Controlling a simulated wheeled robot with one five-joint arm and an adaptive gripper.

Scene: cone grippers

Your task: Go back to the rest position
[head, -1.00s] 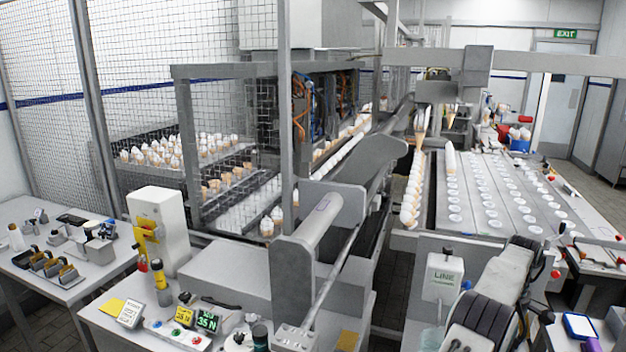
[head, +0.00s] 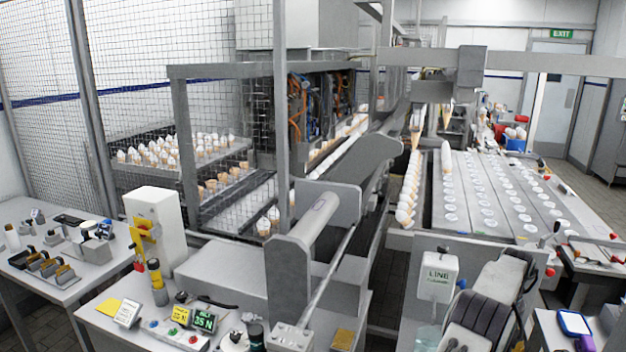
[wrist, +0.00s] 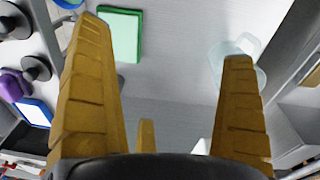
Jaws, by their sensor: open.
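A green pad (wrist: 121,34) lies on that surface near the left fingertip. A translucent pale container (wrist: 240,52) is partly hidden behind the right fingertip. In the head view my arm (head: 490,305) is folded at the lower right; the fingers cannot be made out there.
A white LINE box (head: 438,278) stands just left of my arm. A bench with lit displays (head: 203,321) is at the front left. A row of wrapped cones (head: 408,195) runs beside a panel of white discs (head: 490,195). A blue-framed tablet (head: 575,323) lies at the right.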

